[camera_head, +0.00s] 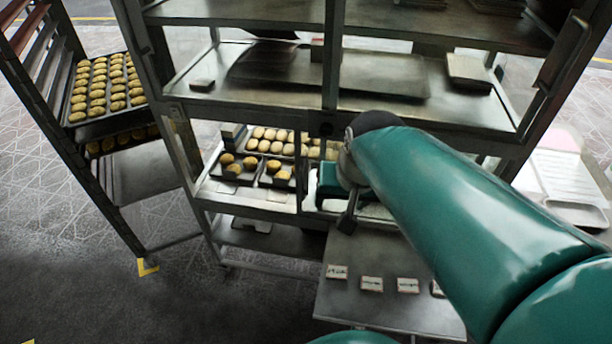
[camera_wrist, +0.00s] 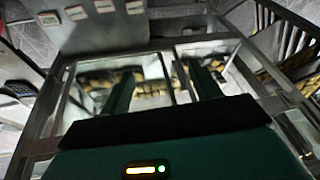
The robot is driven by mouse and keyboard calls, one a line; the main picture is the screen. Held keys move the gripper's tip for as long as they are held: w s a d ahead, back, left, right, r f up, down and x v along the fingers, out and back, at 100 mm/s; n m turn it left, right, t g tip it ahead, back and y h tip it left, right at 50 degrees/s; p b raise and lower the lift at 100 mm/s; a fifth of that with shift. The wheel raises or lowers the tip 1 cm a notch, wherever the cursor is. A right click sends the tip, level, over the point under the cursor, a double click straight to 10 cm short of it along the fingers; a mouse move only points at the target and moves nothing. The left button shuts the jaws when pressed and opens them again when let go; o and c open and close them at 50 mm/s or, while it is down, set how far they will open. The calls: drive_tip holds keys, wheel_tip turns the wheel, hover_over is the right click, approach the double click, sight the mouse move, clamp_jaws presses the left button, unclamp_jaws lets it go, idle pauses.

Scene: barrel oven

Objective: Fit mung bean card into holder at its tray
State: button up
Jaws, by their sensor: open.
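Several small white cards with dark print lie in a row on a metal side shelf (camera_head: 385,315): a left card (camera_head: 337,272), a second card (camera_head: 372,284), a third card (camera_head: 408,286) and one partly behind my arm. The print is too small to tell which is mung bean. The cards also show at the top left of the wrist view (camera_wrist: 76,13). My gripper (camera_wrist: 163,80) is open, its two green fingers apart over the pastry rack, with no card visible between them. No card holder can be made out.
Pastry trays (camera_head: 232,174) sit on the rack's lower shelf, behind metal posts and rails. An upper shelf (camera_head: 215,105) holds dark trays. Another rack (camera_head: 105,113) with pastries stands at left. White trays (camera_head: 565,175) are at right.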

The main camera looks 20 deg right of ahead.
drive_tip(key=s+a+r+n+t, duration=0.1)
drive_tip(key=s+a+r+n, duration=0.2)
drive_tip(key=s+a+n, duration=0.1)
drive_tip(key=shift+a+r+t, duration=0.3)
drive_tip(key=shift+a, duration=0.35)
drive_tip(key=shift+s, duration=0.1)
drive_tip(key=o, duration=0.5)
